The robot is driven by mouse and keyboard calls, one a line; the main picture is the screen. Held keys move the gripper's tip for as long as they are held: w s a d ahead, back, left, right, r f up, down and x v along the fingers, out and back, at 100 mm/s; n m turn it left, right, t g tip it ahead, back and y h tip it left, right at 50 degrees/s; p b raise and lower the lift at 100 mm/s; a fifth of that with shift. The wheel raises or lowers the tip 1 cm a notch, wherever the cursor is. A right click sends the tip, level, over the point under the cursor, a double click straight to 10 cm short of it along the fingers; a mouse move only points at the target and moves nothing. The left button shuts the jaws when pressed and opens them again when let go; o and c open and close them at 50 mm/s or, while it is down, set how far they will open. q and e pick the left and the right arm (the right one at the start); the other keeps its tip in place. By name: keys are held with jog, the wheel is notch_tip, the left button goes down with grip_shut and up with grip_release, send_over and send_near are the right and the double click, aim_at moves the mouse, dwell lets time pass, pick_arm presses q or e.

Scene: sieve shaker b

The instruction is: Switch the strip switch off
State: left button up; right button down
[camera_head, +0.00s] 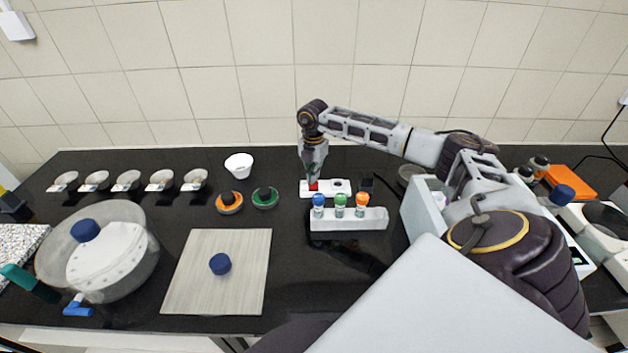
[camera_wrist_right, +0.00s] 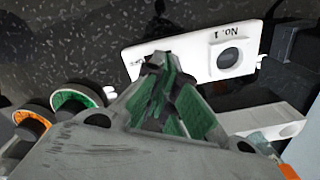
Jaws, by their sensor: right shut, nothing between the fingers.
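The white power strip (camera_head: 340,187) lies on the black bench near the wall, with a red switch (camera_head: 313,186) at its left end and a dark round socket towards its right. In the right wrist view the strip (camera_wrist_right: 190,62) carries the label "No. 1" beside its socket (camera_wrist_right: 229,56). My right gripper (camera_head: 312,177) points down at the switch end of the strip, its fingers shut and empty. In the wrist view the green-padded fingertips (camera_wrist_right: 158,62) cover the switch, so its position and any contact are hidden. My left gripper is not in view.
A white rack (camera_head: 350,222) with blue, green and orange capped vials stands just in front of the strip. A pale board (camera_head: 190,283) lies front left.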

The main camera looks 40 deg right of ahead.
jog(key=shift+f+b, duration=0.4)
jog(key=shift+f, duration=0.45)
dwell(1.1)
jog(key=shift+r, duration=0.15)
jog(key=shift+r+p, duration=2.3)
jog(key=shift+r, duration=1.15)
jog(key=shift+f, duration=0.1)
